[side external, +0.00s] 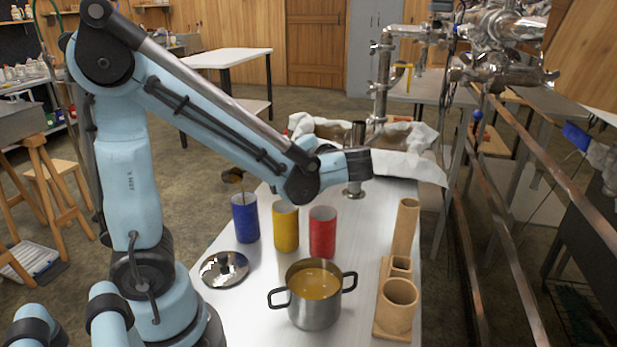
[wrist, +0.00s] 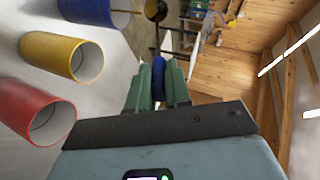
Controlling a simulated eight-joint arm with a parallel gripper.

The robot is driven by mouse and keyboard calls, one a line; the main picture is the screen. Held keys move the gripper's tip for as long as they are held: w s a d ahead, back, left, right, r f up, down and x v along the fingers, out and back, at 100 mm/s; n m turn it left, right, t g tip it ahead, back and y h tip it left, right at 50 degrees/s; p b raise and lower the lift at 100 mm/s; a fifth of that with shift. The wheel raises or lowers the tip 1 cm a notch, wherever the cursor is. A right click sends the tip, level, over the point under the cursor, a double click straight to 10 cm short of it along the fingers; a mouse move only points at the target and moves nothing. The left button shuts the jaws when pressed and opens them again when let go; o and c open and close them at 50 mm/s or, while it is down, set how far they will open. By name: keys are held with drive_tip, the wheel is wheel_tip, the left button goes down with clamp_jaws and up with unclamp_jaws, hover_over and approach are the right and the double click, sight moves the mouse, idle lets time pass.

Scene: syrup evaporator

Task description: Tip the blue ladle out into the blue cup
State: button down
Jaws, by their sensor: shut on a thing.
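The blue cup (side external: 245,220) stands upright on the white table, left of the yellow cup (side external: 286,228) and the red cup (side external: 322,234). In the wrist view, my gripper (wrist: 158,88) is shut on the blue handle of the blue ladle (wrist: 158,72). The ladle's dark bowl (side external: 233,175) hangs just above the blue cup and looks tilted. A thin brown stream runs from the bowl toward the cup's mouth. The blue cup (wrist: 92,10) also shows at the wrist view's top edge. My arm hides the gripper in the side view. The cup's contents are not visible.
A steel pot (side external: 314,300) of amber syrup stands in front of the cups. A lid (side external: 224,268) lies left of it. A wooden holder (side external: 398,300) stands to the right. A metal post (side external: 356,188) and crumpled white cloth (side external: 415,165) are behind.

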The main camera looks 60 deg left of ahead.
drive_tip(key=shift+w+d+f+m+g+y, duration=0.15)
drive_tip(key=shift+d+f+y, duration=0.1)
drive_tip(key=shift+f+y, duration=0.35)
drive_tip(key=shift+w+d+f+m+g+y, duration=0.1)
drive_tip(key=shift+d+f+y, duration=0.15)
drive_tip(key=shift+f+y, duration=0.35)
drive_tip(key=shift+w+d+f+m+g+y, duration=0.15)
drive_tip(key=shift+d+f+y, duration=0.1)
drive_tip(key=shift+f+y, duration=0.35)
drive_tip(key=shift+f, duration=0.25)
drive_tip(key=shift+r, duration=0.15)
idle(2.4)
